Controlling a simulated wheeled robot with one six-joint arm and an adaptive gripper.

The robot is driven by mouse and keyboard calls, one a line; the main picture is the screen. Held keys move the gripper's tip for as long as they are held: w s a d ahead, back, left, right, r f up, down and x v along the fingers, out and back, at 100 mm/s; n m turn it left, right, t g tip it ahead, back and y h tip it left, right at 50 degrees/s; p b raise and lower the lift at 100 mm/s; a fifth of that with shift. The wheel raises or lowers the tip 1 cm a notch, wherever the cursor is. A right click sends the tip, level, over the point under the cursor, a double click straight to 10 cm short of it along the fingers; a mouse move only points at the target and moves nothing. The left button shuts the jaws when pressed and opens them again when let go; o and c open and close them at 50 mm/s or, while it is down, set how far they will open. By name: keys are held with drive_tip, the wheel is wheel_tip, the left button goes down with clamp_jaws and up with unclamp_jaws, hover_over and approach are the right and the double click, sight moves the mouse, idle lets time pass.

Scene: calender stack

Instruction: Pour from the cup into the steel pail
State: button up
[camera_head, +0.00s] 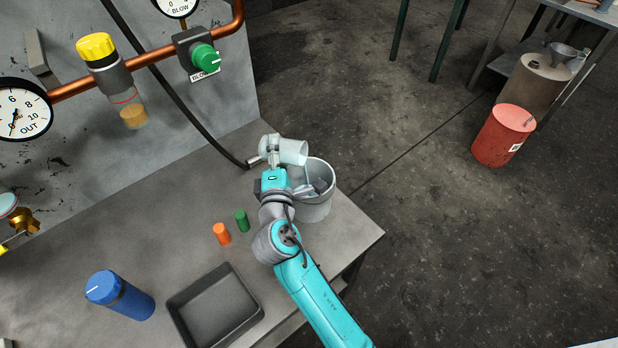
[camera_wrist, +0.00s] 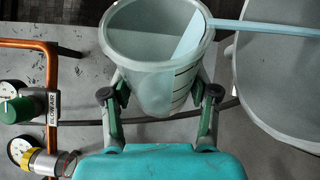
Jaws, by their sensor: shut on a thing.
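The cup (camera_head: 291,151) is pale and translucent, with dark marks on its side in the wrist view (camera_wrist: 150,88). My gripper (camera_head: 272,155) is shut around the cup, with one finger on each side in the wrist view (camera_wrist: 160,95). The cup is tipped far over, with its mouth toward the right. A pale blue liquid stream runs from its lip down toward the steel pail (camera_head: 318,209). The pail stands upright on the bench, just below and right of the cup, partly hidden by my arm. Its grey rim also shows in the wrist view (camera_wrist: 243,92). Liquid remains inside the cup.
An orange cylinder (camera_head: 222,234) and a green cylinder (camera_head: 242,221) stand left of my arm. A black tray (camera_head: 187,321) and a blue canister (camera_head: 120,295) are nearer the front. A wall with copper piping (camera_head: 72,89) and a dark hose (camera_head: 205,122) lies behind. The bench edge is right of the pail.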

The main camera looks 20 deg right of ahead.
drive_tip(key=shift+s+d+r+m, duration=0.1)
drive_tip(key=shift+r+m, duration=0.25)
drive_tip(key=shift+m, duration=0.15)
idle(0.3)
drive_tip(key=shift+s+d+f+m+t+h+p, duration=0.1)
drive_tip(key=shift+f+m+t+h+p, duration=0.1)
drive_tip(key=shift+m+t+h+p, duration=0.3)
idle(0.4)
drive_tip(key=shift+r+n+y, duration=0.2)
drive_tip(key=shift+n+y, duration=0.1)
drive_tip(key=shift+w+a+f+n+g+y, duration=0.1)
drive_tip(key=shift+a+f+n+g+y, duration=0.15)
drive_tip(key=shift+n, duration=0.2)
drive_tip(key=shift+w+f+n+g+y, duration=0.1)
drive_tip(key=shift+f+n+g, duration=0.05)
drive_tip(key=shift+n+g, duration=0.25)
drive_tip(key=shift+w+a+n, duration=0.15)
drive_tip(key=shift+n, duration=0.3)
